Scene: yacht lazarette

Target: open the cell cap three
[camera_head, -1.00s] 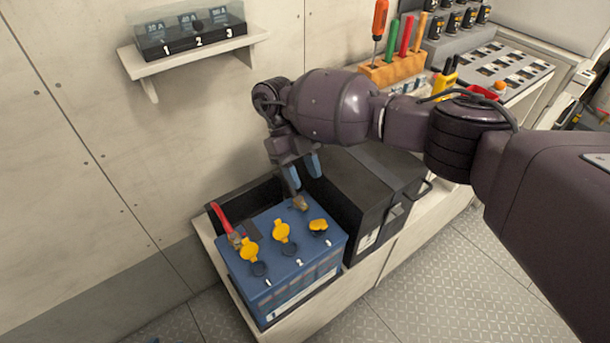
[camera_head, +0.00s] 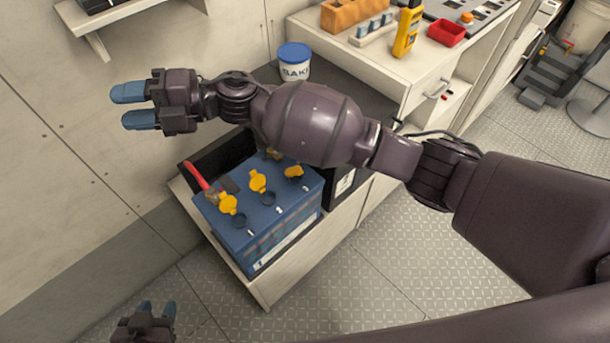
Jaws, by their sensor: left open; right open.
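The blue battery (camera_head: 262,228) stands in the black tray, with three yellow caps in a row on top. Caps one (camera_head: 228,204) and two (camera_head: 258,180) are flipped back, with their dark ports showing in front. Cap three (camera_head: 293,172) sits at its port, which I cannot see; it looks shut or only slightly raised. My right gripper (camera_head: 130,107) is open and empty, left of and above the battery near the wall. Its arm crosses just behind and above cap three. My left gripper (camera_head: 157,309) is open and empty at the bottom left, apart from the battery.
A white tub with blue lid (camera_head: 294,62) stands behind my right arm. A black box is mostly hidden by that arm. A wall shelf (camera_head: 112,22) is at upper left. Patterned floor is clear in front.

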